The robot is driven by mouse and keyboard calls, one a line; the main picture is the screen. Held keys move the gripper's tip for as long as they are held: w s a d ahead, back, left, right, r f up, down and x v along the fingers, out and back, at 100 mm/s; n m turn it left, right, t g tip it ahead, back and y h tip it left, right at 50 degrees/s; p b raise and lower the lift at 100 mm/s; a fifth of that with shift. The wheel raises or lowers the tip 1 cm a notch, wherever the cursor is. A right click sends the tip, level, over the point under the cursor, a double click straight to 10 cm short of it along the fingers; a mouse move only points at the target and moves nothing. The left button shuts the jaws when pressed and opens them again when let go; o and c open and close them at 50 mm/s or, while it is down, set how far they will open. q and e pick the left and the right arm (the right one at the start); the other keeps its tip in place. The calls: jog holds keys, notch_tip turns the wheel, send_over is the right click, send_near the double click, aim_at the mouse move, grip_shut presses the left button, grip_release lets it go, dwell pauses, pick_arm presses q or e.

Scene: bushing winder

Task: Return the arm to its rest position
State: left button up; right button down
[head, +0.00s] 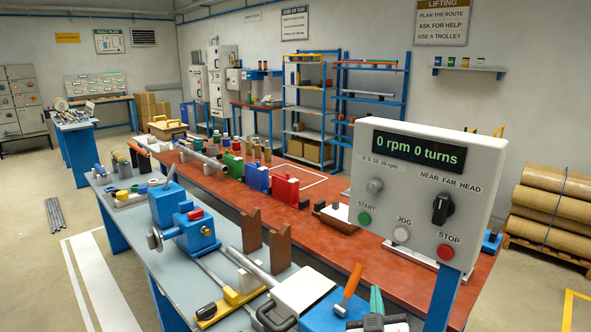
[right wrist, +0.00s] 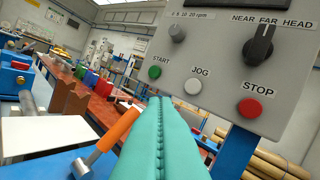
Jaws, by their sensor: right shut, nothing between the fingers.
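My right gripper (head: 376,296) is at the bottom of the head view, just below and left of the control panel (head: 415,190). Its teal fingers are together with nothing between them; they also fill the lower middle of the right wrist view (right wrist: 160,130). An orange-handled lever (head: 350,285) stands just left of the fingers, and it shows left of them in the right wrist view (right wrist: 118,130). The panel display (head: 420,152) reads 0 rpm 0 turns. Its START (head: 364,218), JOG (head: 401,234) and STOP (head: 446,252) buttons are above the fingertips. My left gripper is not in view.
The winder's white housing (head: 305,290) and blue tailstock (head: 200,232) stand on the grey bench to the left. The red bench (head: 330,240) behind holds blue, red and green bins. Brown rolls (head: 555,205) lie on a pallet at right. Floor at far left is largely open.

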jog(key=s+d+f+m+g, duration=0.2)
jog(key=s+d+f+g, duration=0.2)
jog(key=s+f, duration=0.3)
jog(key=s+d+f+m+g, duration=0.1)
jog(key=s+d+f+g, duration=0.2)
jog(key=s+f+g, duration=0.3)
jog(key=s+a+f+n+g+y, duration=0.1)
jog(key=s+f+g+y, duration=0.15)
jog(key=s, duration=0.65)
jog(key=s+a+f+n+g+y, duration=0.1)
jog(key=s+a+f+g, duration=0.2)
jog(key=s, duration=0.7)
notch_tip(320, 180, down, 30)
jog(key=s+d+g+b, duration=0.1)
jog(key=s+g, duration=0.1)
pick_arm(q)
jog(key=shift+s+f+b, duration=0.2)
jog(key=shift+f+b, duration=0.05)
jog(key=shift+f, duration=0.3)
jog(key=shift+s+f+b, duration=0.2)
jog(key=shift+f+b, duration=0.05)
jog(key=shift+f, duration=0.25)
pick_arm(e)
jog(key=s+d+f+g, duration=0.1)
jog(key=s+d+f, duration=0.2)
jog(key=s+f, duration=1.2)
jog(key=shift+s+f+n, duration=0.15)
jog(key=shift+s+n, duration=0.25)
jog(key=shift+s, duration=0.05)
